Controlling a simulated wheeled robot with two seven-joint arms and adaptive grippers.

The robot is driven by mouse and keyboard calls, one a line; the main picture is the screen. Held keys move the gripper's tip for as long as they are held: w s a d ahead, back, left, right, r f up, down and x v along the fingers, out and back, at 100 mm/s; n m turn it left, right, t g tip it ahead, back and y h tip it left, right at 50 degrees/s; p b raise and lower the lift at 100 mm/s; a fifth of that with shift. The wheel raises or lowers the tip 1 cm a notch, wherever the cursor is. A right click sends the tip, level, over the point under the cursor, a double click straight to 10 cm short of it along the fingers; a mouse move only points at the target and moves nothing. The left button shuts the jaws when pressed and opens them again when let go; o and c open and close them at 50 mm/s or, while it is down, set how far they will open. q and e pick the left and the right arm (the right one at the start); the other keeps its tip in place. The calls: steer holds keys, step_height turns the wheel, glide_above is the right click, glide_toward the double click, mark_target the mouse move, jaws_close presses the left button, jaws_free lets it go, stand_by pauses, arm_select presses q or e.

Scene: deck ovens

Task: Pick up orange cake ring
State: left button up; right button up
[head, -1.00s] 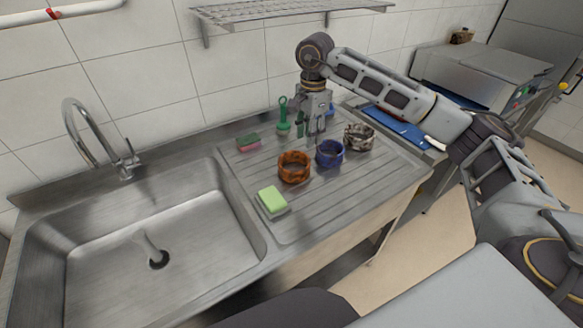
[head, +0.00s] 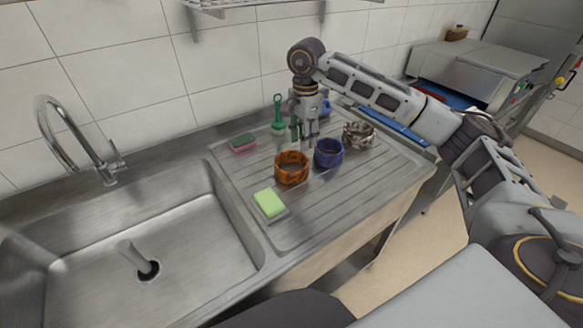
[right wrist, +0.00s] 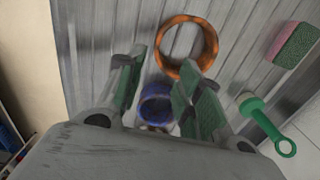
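The orange cake ring (head: 291,168), mottled orange-brown and open at the top, stands on the ribbed drainboard. A blue ring (head: 328,153) stands just to its right. My right gripper (head: 304,138) points down behind these two rings, apart from the orange one. In the right wrist view its green-padded fingers (right wrist: 165,78) are spread with nothing held between them. There the orange ring (right wrist: 213,50) lies beyond the fingertips, and the blue ring (right wrist: 153,104) shows between the fingers. My left gripper is in neither view.
A grey-white patterned ring (head: 359,135) stands right of the blue one. A green-handled brush (head: 278,125), a pink-green sponge (head: 242,142) and a light green sponge (head: 268,203) surround the rings. The sink basin (head: 110,240) opens at left.

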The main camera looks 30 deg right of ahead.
steer(key=f, duration=0.1)
glide_toward(300, 182)
steer(key=shift+w+d+f, duration=0.5)
steer(key=shift+w+d, duration=0.05)
steer(key=shift+d, duration=0.05)
steer(key=shift+f, duration=0.15)
steer(key=shift+a+f+p, duration=0.1)
steer(key=shift+f+p, duration=0.2)
steer(key=f, duration=0.3)
steer(key=shift+s+a+f+p, duration=0.2)
steer(key=shift+a+p, duration=0.1)
steer(key=shift+p, duration=0.05)
steer(key=shift+f, duration=0.55)
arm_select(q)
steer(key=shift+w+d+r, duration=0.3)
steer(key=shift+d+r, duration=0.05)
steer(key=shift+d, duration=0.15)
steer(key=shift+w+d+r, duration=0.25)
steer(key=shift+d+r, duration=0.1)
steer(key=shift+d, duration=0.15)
